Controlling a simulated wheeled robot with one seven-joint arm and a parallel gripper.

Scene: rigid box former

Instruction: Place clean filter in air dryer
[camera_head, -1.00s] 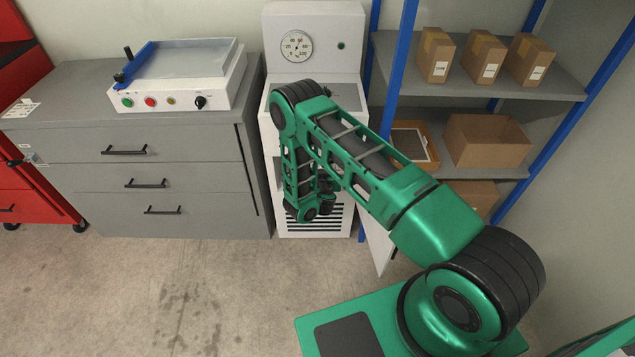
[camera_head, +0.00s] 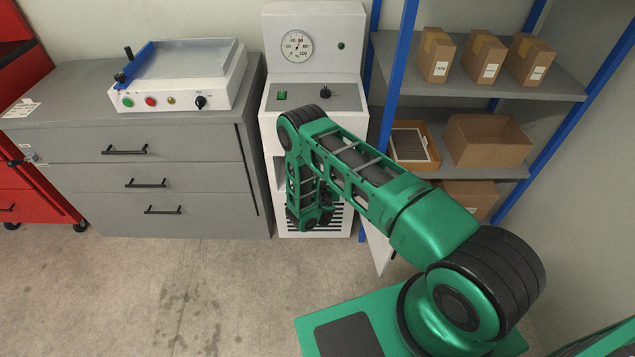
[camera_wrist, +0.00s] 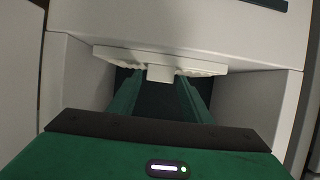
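The air dryer (camera_head: 315,25) is the white cabinet with a round gauge, and it has a recess low in its front. In the wrist view the recess (camera_wrist: 75,85) lies straight ahead. A pale filter (camera_wrist: 115,53) with a scalloped edge and a small square tab lies flat at its top. The filter's far part is hidden. In the head view my forearm covers the recess, and the fingers are not clear.
An orange-brown tray (camera_head: 434,140) with a dark slatted panel (camera_head: 409,146) stands on the shelf at right. An open cardboard box (camera_head: 487,154) is beside it. Grey drawers (camera_head: 160,205) stand close left of the dryer. A white open door panel (camera_head: 379,252) juts out low at right.

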